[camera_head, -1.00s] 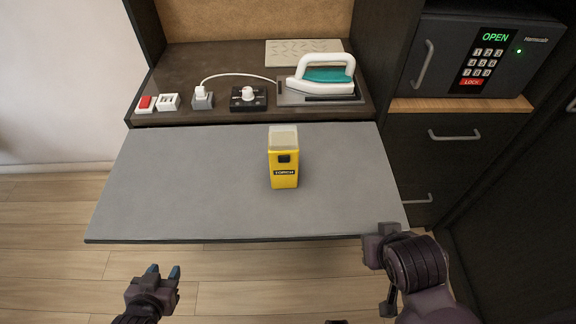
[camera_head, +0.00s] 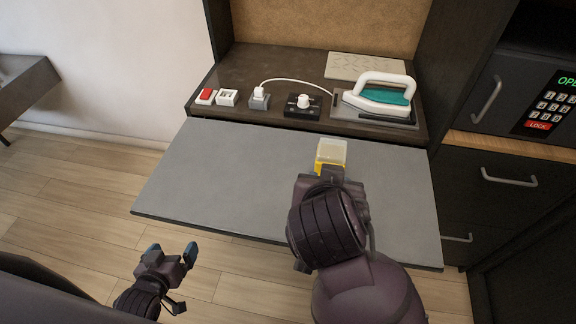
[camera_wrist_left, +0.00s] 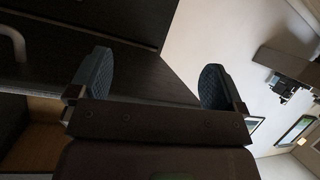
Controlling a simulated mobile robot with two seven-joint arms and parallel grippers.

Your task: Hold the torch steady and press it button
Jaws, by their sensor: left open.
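The yellow torch (camera_head: 331,153) stands upright on the grey pull-out shelf (camera_head: 220,172). Only its pale translucent top and a sliver of yellow show in the head view. My right arm and gripper (camera_head: 326,178) cover the rest, including its button. The right gripper's fingers are at the torch, but whether they are closed on it is hidden. My left gripper (camera_head: 172,253) is open and empty, in front of the shelf's front edge at the lower left. Its two spread fingers also show in the left wrist view (camera_wrist_left: 155,88), with nothing between them.
Behind the shelf, a dark counter holds a red switch (camera_head: 206,96), white sockets, a black box with a white knob (camera_head: 303,104) and an iron (camera_head: 383,94). A safe (camera_head: 540,95) stands at the right. The shelf's left half is clear.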

